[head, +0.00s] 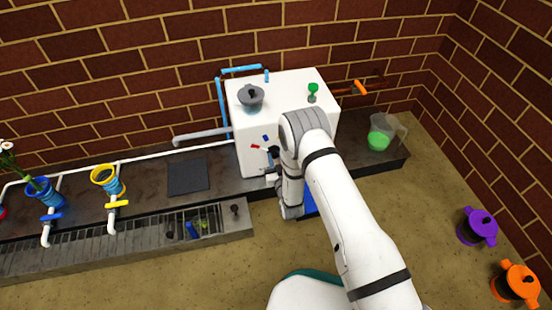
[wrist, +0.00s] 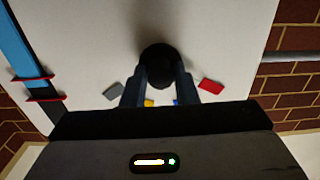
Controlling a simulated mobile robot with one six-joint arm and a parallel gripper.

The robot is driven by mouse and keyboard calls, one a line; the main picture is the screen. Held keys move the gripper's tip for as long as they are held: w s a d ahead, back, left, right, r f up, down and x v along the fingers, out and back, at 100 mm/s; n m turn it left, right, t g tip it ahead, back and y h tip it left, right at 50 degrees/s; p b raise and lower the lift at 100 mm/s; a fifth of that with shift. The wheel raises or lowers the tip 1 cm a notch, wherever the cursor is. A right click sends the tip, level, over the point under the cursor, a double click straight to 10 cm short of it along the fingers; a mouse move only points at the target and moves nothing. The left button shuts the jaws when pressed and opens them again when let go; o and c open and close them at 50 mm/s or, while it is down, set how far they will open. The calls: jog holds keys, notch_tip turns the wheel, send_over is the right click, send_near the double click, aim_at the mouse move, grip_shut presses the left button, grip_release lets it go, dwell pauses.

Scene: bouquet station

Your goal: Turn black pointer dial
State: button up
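The black pointer dial (wrist: 157,52) is on the white front of a box-like machine. It shows in the upper middle of the wrist view, with coloured marks around it. My gripper (wrist: 164,77) reaches the dial with one dark finger on each side. I see no gap between the fingers and the dial, so they look closed on it. The fingers hide the dial's lower part and its pointer direction is unclear. In the head view, my gripper (head: 273,170) is at the machine's front, and my arm partly covers that area.
The white machine (head: 240,140) stands on a dark counter, with a grey-lidded pot (head: 251,98) on top. Grey (wrist: 113,91) and red (wrist: 211,87) marks flank the dial. A blue pipe (wrist: 22,50) runs left. A jug of green liquid (head: 380,137) stands right.

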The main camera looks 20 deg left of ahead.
jog(key=o, duration=0.4)
jog(key=p+v, duration=0.3)
jog(key=v, duration=0.4)
jog(key=shift+s+d, duration=0.2)
jog(key=shift+s, duration=0.1)
